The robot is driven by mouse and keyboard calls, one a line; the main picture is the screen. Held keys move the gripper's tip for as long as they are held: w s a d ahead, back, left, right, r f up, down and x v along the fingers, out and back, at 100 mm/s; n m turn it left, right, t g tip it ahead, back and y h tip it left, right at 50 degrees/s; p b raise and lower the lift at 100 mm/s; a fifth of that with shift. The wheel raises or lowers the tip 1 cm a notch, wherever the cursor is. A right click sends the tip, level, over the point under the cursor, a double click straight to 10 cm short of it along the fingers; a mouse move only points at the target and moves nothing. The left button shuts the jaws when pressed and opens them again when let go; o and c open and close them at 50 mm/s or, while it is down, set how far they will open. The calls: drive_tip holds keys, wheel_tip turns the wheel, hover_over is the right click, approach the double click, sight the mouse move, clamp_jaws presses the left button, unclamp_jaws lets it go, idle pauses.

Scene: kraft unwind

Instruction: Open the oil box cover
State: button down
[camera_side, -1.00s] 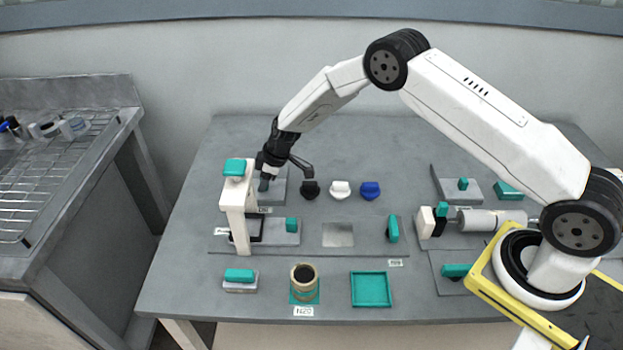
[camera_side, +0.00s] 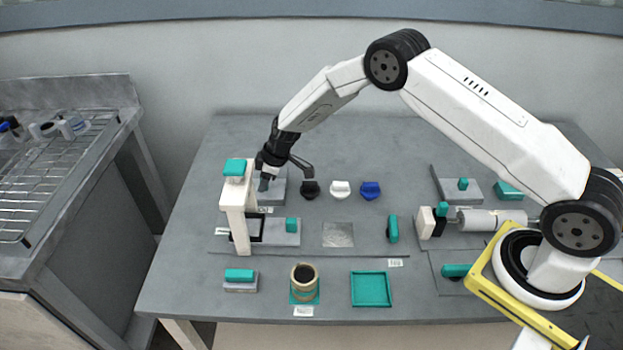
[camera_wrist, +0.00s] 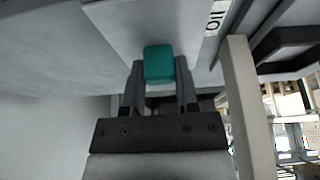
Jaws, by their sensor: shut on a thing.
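The oil box cover (camera_side: 279,187) is a grey plate at the back left of the table, partly hidden behind my gripper and a white post. In the wrist view its flat grey surface (camera_wrist: 125,30) lies beside a white label (camera_wrist: 215,18) that reads "Oil" upside down. A teal handle (camera_wrist: 158,62) stands on the cover. My gripper (camera_wrist: 159,80) is shut on this handle, with one finger on each side. In the side view my gripper (camera_side: 264,178) points down at the cover. The cover looks flat; I cannot tell whether it is lifted.
A white post with a teal top (camera_side: 235,168) stands close in front of my gripper. Black (camera_side: 310,190), white (camera_side: 340,189) and blue (camera_side: 370,190) knobs are to the right. A tan roll (camera_side: 304,278) and an empty teal tray (camera_side: 371,289) lie near the front edge.

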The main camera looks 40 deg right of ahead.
drive_tip(key=shift+d, duration=0.1)
drive_tip(key=shift+w+d, duration=2.6)
drive_tip(key=shift+w, duration=0.2)
drive_tip(key=shift+c, duration=1.8)
unclamp_jaws()
drive_tip(key=shift+s+d+r, duration=0.1)
drive_tip(key=shift+r, duration=0.05)
drive_tip(key=v, duration=0.7)
drive_tip(key=shift+r, duration=0.25)
